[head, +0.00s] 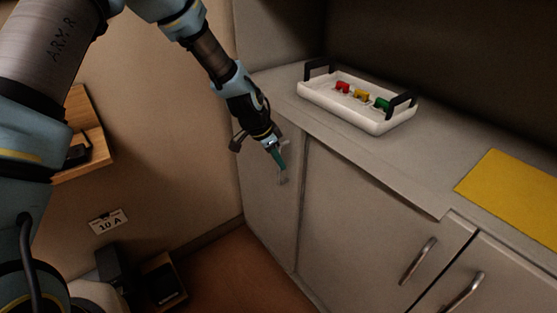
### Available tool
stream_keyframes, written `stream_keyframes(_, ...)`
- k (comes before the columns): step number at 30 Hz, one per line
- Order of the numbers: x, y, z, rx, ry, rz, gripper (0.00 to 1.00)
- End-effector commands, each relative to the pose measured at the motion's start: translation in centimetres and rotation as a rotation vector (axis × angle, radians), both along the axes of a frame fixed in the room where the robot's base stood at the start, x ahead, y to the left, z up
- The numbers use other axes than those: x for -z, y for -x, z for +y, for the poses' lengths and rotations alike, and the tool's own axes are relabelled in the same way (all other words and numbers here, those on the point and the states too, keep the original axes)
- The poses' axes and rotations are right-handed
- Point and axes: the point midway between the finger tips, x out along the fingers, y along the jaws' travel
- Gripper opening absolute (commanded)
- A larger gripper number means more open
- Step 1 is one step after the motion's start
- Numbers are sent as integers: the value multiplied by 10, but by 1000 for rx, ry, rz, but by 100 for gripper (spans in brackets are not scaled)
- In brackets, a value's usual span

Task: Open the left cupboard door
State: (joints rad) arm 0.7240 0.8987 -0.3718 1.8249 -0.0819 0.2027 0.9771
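Grey cupboard fronts run under the worktop. The leftmost front (265,195) is a plain grey panel at the end by the wall. Beside it is a wider door (345,215) with a metal bar handle (418,262) near its right edge. My gripper (282,172) points down in front of the leftmost front, below the worktop edge. Whether the gripper touches the front, or is open or shut, is too small to tell. No door visibly stands open.
A white tray (365,118) with black handles and small red, yellow and green items stands on the worktop. A yellow mat (515,190) lies to the right. Another bar handle (462,295) is at lower right.

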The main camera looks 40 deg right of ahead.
Motion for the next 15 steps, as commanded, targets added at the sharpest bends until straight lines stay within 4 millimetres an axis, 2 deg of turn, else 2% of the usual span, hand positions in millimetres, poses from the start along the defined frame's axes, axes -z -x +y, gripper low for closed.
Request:
stream_keyframes(1,0,0,0,0,0,0,11)
stream_keyframes(4,0,0,0,0,0,0,0)
stream_keyframes(15,0,0,0,0,0,0,0)
